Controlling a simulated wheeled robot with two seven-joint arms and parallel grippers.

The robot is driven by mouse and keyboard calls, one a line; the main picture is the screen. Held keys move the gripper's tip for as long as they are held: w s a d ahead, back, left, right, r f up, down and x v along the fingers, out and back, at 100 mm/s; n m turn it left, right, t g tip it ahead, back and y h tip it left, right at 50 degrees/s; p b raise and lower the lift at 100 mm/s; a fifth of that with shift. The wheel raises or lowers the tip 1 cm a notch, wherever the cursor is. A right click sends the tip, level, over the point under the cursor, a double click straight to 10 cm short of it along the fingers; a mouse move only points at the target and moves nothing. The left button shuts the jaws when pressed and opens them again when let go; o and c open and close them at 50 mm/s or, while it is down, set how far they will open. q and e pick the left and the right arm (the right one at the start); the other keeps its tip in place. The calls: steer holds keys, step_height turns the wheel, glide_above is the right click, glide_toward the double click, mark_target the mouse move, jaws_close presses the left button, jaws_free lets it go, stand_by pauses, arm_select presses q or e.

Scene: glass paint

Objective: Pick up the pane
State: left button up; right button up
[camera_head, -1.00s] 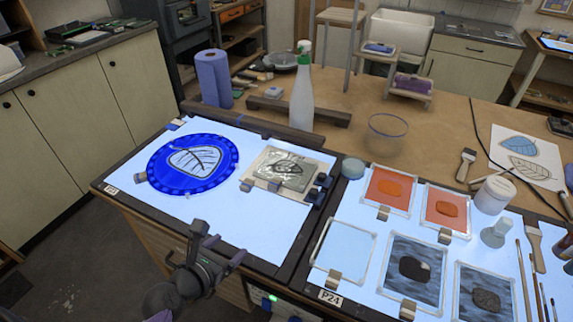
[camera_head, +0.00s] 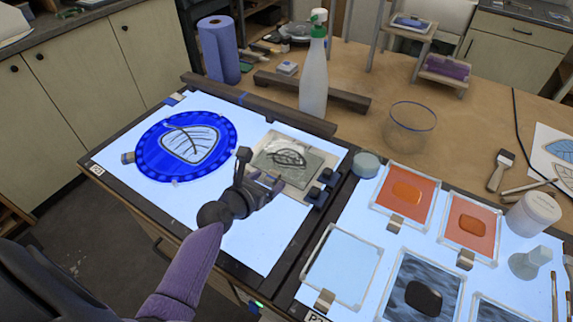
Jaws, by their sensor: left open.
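A small rectangular grey pane with a black leaf drawing (camera_head: 308,166) lies on a light board on the left light table (camera_head: 225,250). My left gripper (camera_head: 262,171) is open at the left edge of this pane, its fingers apart. I cannot tell whether it touches the pane. A round blue disc (camera_head: 146,150) to the left carries a clear leaf-shaped piece with dark lines (camera_head: 190,143). My right gripper is out of view.
Dark clamp-like blocks (camera_head: 319,189) stand at the pane's right edge. Framed orange panes (camera_head: 403,190), a clear pane (camera_head: 343,264) and a dark pane (camera_head: 422,272) lie on the right light table. A spray bottle (camera_head: 314,80) and glass bowl (camera_head: 409,128) stand behind.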

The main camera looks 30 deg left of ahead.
arm_select(q)
steer(key=shift+w+f, duration=0.1)
steer(key=shift+w, duration=0.1)
steer(key=shift+c, duration=0.3)
jaws_close()
